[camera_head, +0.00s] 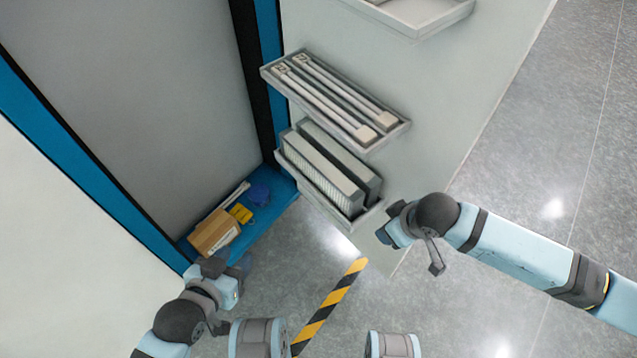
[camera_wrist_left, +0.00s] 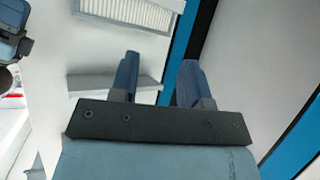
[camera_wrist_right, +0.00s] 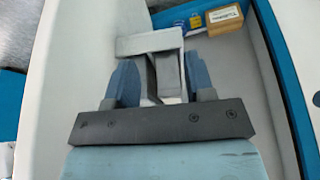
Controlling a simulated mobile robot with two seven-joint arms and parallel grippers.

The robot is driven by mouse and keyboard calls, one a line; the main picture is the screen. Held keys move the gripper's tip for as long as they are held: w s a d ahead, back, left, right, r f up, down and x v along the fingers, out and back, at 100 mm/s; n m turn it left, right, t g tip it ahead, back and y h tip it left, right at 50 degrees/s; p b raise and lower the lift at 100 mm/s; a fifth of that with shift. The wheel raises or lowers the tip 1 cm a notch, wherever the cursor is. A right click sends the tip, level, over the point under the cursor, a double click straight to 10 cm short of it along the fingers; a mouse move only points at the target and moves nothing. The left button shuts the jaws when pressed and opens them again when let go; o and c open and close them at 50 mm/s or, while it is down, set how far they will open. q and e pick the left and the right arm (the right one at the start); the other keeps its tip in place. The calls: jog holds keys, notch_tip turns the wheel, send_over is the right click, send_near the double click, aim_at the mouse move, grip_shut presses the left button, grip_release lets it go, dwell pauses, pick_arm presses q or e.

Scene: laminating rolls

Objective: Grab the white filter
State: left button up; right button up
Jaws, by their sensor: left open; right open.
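A white pleated filter (camera_head: 318,172) stands on edge in the lower wall tray (camera_head: 322,205), in front of a second, similar panel (camera_head: 342,160) with a dark side. The pleated face also shows in the left wrist view (camera_wrist_left: 148,58). My right gripper (camera_head: 386,236) is open at the tray's right end. In the right wrist view its fingers (camera_wrist_right: 160,80) have pale and grey end pieces between and beyond them; I cannot tell whether they touch. My left gripper (camera_head: 243,264) is open and empty, lower left of the tray and apart from the filter.
An upper tray (camera_head: 390,133) with long white bars hangs just above the filters. A blue ledge (camera_head: 278,201) at left bears a cardboard box (camera_head: 213,233), yellow pieces (camera_head: 241,213) and a blue round item (camera_head: 259,194). Open floor lies at right.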

aim_at(354, 193)
jog(key=w+a, duration=0.2)
jog(key=w, duration=0.1)
jog(key=w+a+b, duration=0.1)
jog(key=w+a, duration=0.2)
jog(key=shift+w+a+b, duration=0.1)
jog(key=shift+a+b, duration=0.15)
jog(key=shift+b, duration=0.05)
jog(key=w+a+b, duration=0.1)
jog(key=w+a, duration=0.1)
jog(key=shift+w+a, duration=0.35)
jog(key=shift+w, duration=0.05)
jog(key=shift+b+x, duration=0.35)
jog(key=shift+x, duration=1.05)
pick_arm(q)
jog(key=shift+w+d+r+t+h, duration=0.2)
jog(key=shift+d+t+h, duration=0.1)
jog(key=shift+d+t, duration=0.15)
pick_arm(e)
jog(key=shift+s+d+f, duration=0.1)
jog(key=shift+s+d, duration=0.05)
jog(key=shift+d, duration=0.05)
jog(key=shift+c, duration=0.5)
pick_arm(q)
jog(key=shift+f, duration=0.15)
pick_arm(e)
jog(key=c, duration=0.7)
jog(key=shift+o, duration=0.2)
